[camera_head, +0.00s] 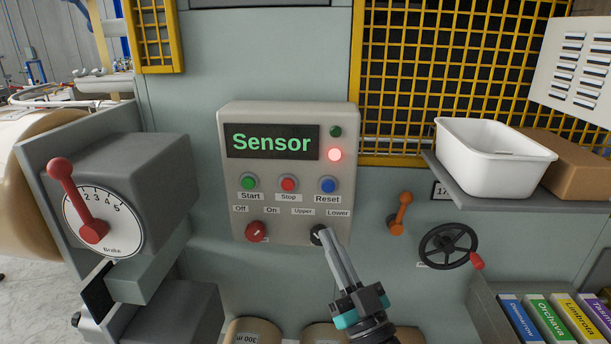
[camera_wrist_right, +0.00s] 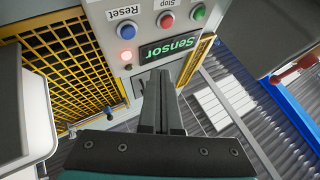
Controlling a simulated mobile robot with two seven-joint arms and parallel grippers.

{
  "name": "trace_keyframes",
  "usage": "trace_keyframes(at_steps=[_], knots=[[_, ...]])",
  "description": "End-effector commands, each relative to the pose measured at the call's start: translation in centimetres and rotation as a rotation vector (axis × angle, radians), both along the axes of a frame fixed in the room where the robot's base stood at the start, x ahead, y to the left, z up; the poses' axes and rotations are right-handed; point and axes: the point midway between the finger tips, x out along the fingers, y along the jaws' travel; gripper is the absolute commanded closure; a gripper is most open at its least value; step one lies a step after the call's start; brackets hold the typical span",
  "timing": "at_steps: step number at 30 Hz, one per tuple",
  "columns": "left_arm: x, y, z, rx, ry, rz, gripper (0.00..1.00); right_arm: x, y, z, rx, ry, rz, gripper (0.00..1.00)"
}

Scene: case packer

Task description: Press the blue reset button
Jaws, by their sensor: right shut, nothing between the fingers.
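The blue reset button (camera_head: 328,185) is on the grey control panel (camera_head: 232,226), right of the red stop button (camera_head: 288,184) and green start button (camera_head: 249,182). In the wrist view, upside down, the blue button (camera_wrist_right: 125,28) is at the top, beyond the fingers and to their left. My right gripper (camera_head: 326,236) is shut and empty. Its tips appear below the blue button, over the black Upper/Lower knob (camera_head: 315,234), partly covering it; I cannot tell whether they touch. The fingers also show in the wrist view (camera_wrist_right: 157,78). My left gripper is not in view.
The panel display (camera_head: 272,142) reads "Sensor" and a red lamp (camera_head: 335,155) glows. A red selector knob (camera_head: 256,232) is lower left. An orange lever (camera_head: 401,213) and black handwheel (camera_head: 448,246) are right. A brake lever (camera_head: 76,200) is left. A white bin (camera_head: 490,160) sits on a shelf.

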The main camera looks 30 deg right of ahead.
Motion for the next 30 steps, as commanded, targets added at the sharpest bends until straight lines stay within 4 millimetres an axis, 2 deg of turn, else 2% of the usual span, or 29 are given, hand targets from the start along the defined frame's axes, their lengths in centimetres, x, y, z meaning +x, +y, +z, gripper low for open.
trace_keyframes(at_steps=[1,5,17,23,30], knots=[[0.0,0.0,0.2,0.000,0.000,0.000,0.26,-0.3,0.0,1.1,-0.001,-0.023,0.000,1.00],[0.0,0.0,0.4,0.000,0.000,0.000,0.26,-0.7,-0.1,2.4,-0.001,-0.057,0.001,1.00],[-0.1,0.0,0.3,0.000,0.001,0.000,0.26,-0.7,-0.1,2.5,0.000,-0.062,0.001,1.00],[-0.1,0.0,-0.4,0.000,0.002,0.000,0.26,0.6,-0.8,2.4,-0.001,-0.064,0.002,1.00],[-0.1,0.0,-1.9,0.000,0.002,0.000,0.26,3.6,-2.6,2.3,-0.003,-0.064,0.002,1.00]])
